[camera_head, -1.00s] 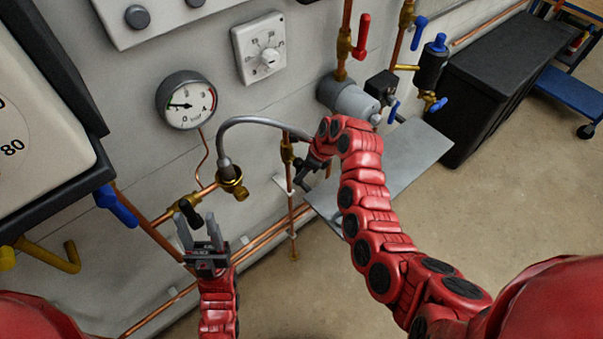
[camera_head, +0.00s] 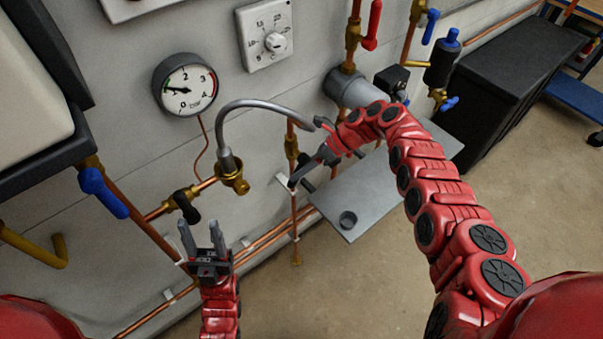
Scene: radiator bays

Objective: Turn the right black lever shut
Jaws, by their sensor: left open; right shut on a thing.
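The right black lever (camera_head: 304,160) is on the brass valve of a vertical copper pipe, right of the grey braided hose. My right gripper (camera_head: 297,180) is at this valve, shut on the lever; fingers and wrist hide much of it, so its exact angle is unclear. The left black lever (camera_head: 183,205) is on the brass fitting at the hose's left end and slants downward. My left gripper (camera_head: 202,227) is open and empty, pointing up just below and right of that lever, seemingly apart from it.
A pressure gauge (camera_head: 186,86) and a dial thermostat (camera_head: 267,35) are on the wall. The grey hose (camera_head: 262,104) arches between the valves. A blue lever (camera_head: 103,193) is at left, a black chest (camera_head: 500,85) at right.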

